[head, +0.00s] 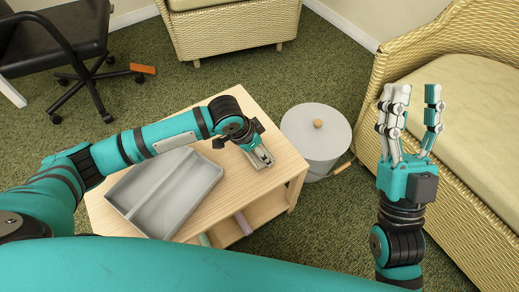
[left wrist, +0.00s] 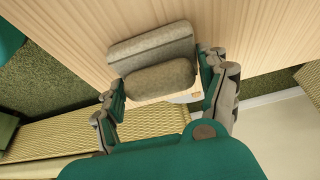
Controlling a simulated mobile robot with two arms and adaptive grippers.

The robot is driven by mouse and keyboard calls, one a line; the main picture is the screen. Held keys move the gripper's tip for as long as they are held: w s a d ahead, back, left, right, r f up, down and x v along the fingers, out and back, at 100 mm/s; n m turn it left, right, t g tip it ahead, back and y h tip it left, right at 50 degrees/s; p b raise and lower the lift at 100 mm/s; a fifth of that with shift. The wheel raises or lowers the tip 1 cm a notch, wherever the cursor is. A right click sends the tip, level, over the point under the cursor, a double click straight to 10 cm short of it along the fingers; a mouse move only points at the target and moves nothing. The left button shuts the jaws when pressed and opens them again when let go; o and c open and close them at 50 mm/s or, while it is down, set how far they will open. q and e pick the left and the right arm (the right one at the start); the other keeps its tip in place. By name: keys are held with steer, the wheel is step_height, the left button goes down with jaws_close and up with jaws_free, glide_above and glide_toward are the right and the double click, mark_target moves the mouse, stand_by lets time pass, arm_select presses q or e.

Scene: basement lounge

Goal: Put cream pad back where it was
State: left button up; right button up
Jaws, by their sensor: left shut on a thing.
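My left gripper (head: 264,160) is low over the right end of the light wooden table (head: 285,165). In the left wrist view its fingers (left wrist: 163,98) are on either side of a rounded, greyish-beige pad (left wrist: 160,77), which looks like the cream pad. A second, similar rounded part (left wrist: 150,46) lies just beyond it; I cannot tell whether the two are one thing. In the head view the gripper mostly hides the pad. Whether it touches the tabletop is unclear. My right gripper (head: 409,108) is open and empty, fingers pointing up, away from the table.
A grey two-compartment tray (head: 143,222), seemingly empty, sits on the table left of my left gripper. A lidded grey bin (head: 313,132) stands close by the table's right side. A wicker sofa (head: 465,130) is at right. A black chair (head: 55,40) is far left.

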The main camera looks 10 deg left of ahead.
stand_by(0.3)
arm_select(q)
steer(key=o, duration=1)
steer(key=shift+f, duration=0.1)
steer(key=shift+o, duration=0.2)
